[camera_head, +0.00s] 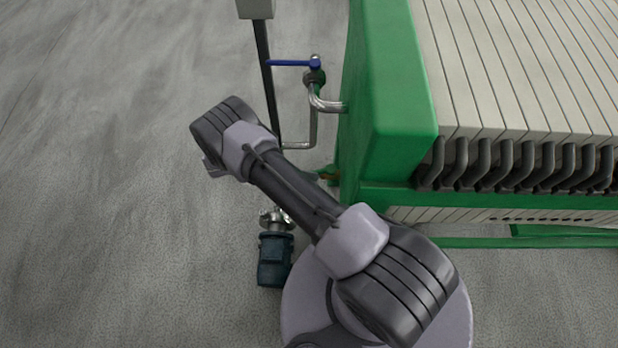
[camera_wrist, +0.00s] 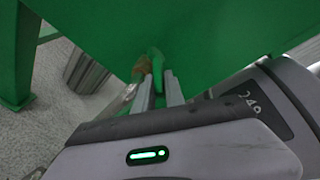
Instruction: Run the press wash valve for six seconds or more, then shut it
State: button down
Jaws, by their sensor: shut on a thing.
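In the wrist view the two grey fingers of my gripper (camera_wrist: 160,92) are closed around a green lever (camera_wrist: 156,62), whose upper end shows between them. A brass-coloured valve body (camera_wrist: 142,68) sits just left of the lever, with a metal pipe (camera_wrist: 122,103) beside it. Part of a green and brass fitting (camera_head: 328,174) shows in the head view at the press's lower left corner. My gripper is hidden behind my arm in that view. I cannot tell how far the lever is turned, and no water is visible.
The green filter press (camera_head: 390,95) with pale plates (camera_head: 525,60) stands close on the right. A blue-levered valve (camera_head: 292,63) is on a bent pipe at its left. A dark teal motor (camera_head: 274,260) stands below. The grey floor at left is clear.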

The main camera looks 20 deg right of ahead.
jog(key=shift+w+d+m+g+y, duration=0.15)
jog(key=shift+w+m+g+y, duration=0.5)
jog(key=shift+m+g, duration=0.4)
jog(key=shift+g, duration=0.25)
jog(key=c, duration=1.7)
grip_release()
jog(key=r+p, duration=0.1)
jog(key=r, duration=0.1)
jog(key=s+r+p, duration=0.1)
jog(key=r+p, duration=0.1)
jog(key=shift+r, duration=0.2)
jog(key=s+a+p, duration=0.1)
jog(key=s+p, duration=0.5)
jog(key=s, duration=0.9)
jog(key=shift+a+r, duration=0.2)
jog(key=shift+r, duration=0.1)
